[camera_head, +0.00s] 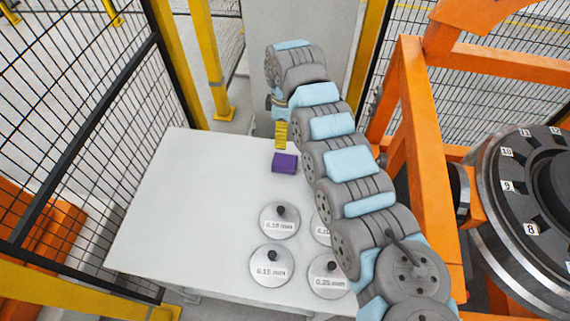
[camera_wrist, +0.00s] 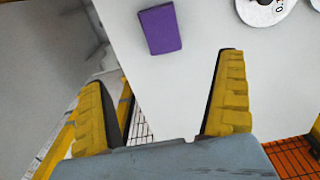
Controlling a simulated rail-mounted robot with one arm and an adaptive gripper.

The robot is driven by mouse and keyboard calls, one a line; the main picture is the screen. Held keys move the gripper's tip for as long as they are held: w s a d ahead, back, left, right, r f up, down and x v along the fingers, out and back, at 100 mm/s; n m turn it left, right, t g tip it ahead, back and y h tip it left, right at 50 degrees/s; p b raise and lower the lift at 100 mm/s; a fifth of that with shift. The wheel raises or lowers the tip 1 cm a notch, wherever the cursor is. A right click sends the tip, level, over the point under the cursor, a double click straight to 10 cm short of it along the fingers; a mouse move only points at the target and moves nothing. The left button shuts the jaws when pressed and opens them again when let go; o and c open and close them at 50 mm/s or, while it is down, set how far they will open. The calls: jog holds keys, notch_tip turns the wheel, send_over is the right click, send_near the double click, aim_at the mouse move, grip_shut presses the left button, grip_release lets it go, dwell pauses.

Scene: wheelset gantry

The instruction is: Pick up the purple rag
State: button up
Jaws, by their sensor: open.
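The purple rag (camera_head: 285,163) is a small folded block lying on the white table, near its back edge in the head view. In the wrist view the purple rag (camera_wrist: 160,29) lies ahead of the fingertips, in line with the gap between them. My gripper (camera_wrist: 166,68) has two yellow ridged fingers spread wide, with nothing between them. In the head view my gripper (camera_head: 281,134) shows only as a yellow finger just behind the rag; the rest is hidden by my arm. The gripper and rag appear apart.
The white table (camera_head: 185,205) has a wide clear area on its left. Several round weights marked in mm, such as one disc (camera_head: 271,265), stand at the front right. An orange frame (camera_head: 425,180) and dark numbered wheel (camera_head: 530,200) stand right. A mesh fence (camera_head: 90,130) stands left.

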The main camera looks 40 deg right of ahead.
jog(key=b, duration=0.1)
send_near(285, 160)
notch_tip(285, 160, down, 5)
jog(key=shift+w+a+f, duration=0.1)
jog(key=shift+w, duration=0.05)
jog(key=shift+s+f+b, duration=0.15)
jog(key=shift+f+b, duration=0.3)
jog(key=shift+f, duration=1)
jog(key=shift+s+f+b, duration=0.1)
jog(key=shift+f+b, duration=0.3)
jog(key=shift+f, duration=1)
jog(key=c, duration=1.3)
